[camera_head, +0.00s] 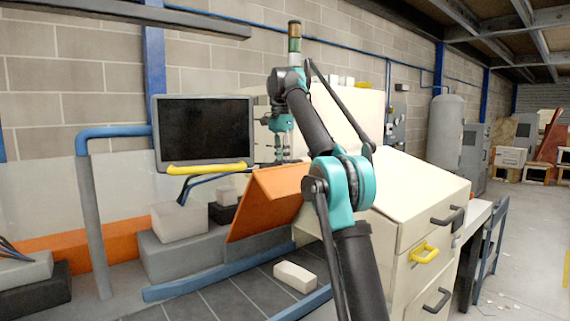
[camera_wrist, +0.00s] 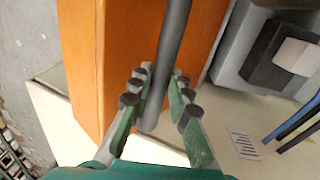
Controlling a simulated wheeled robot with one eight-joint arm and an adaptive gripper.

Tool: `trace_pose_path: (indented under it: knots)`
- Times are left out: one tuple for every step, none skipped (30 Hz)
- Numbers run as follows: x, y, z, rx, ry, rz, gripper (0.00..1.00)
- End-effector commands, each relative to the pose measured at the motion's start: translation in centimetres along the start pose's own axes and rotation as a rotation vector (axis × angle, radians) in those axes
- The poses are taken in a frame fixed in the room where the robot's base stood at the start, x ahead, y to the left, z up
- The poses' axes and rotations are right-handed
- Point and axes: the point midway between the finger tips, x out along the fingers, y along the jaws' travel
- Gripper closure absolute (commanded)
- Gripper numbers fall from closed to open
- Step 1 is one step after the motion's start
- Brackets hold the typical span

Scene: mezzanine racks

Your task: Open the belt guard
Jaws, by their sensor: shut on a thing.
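The orange belt guard (camera_head: 262,205) is a folded panel standing tilted over the grey machine bed, left of my arm. In the wrist view its orange face (camera_wrist: 125,45) fills the upper middle. A dark grey round bar, the guard's handle (camera_wrist: 173,40), runs along in front of that face. My gripper (camera_wrist: 159,85) has its fingers on both sides of this bar and is shut on it. In the head view my gripper (camera_head: 281,150) is small, just above the guard's top edge; the handle cannot be made out there.
A black screen (camera_head: 204,130) with a yellow bar (camera_head: 207,168) stands left of the guard. A cream drawer cabinet (camera_head: 420,205) stands right of my arm. Pale blocks (camera_head: 180,221) lie on the grey bed; a loose block (camera_head: 295,277) lies in front. A blue rail (camera_head: 220,277) edges the bed.

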Motion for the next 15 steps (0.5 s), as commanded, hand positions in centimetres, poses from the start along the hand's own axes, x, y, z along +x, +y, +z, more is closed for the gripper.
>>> trace_pose_path:
  knots:
    - [0.21,-0.49,0.03,-0.002,0.0,-0.006,1.0]
    - [0.2,-0.5,0.03,-0.002,0.0,-0.006,1.0]
    - [0.19,-0.51,0.03,-0.002,0.0,-0.006,1.0]
    - [0.19,-0.51,0.03,-0.002,0.0,-0.006,1.0]
    - [0.18,-0.51,0.03,-0.002,0.0,-0.005,1.0]
    - [0.18,-0.5,0.02,-0.002,0.0,-0.005,1.0]
    - [0.18,-0.5,0.02,-0.002,0.0,-0.005,1.0]
    - [0.18,-0.5,0.02,-0.002,0.0,-0.005,1.0]
    - [0.18,-0.5,0.02,-0.002,0.0,-0.005,1.0]
    - [0.19,-0.49,0.02,-0.002,0.0,-0.005,1.0]
    - [0.19,-0.49,0.02,-0.002,0.0,-0.005,1.0]
    - [0.18,-0.48,0.01,-0.002,0.0,-0.005,1.0]
    - [0.18,-0.48,0.01,-0.002,0.0,-0.005,0.81]
    - [0.18,-0.48,0.01,-0.002,0.0,-0.005,0.77]
    - [0.16,-0.45,0.01,-0.002,0.0,-0.005,0.72]
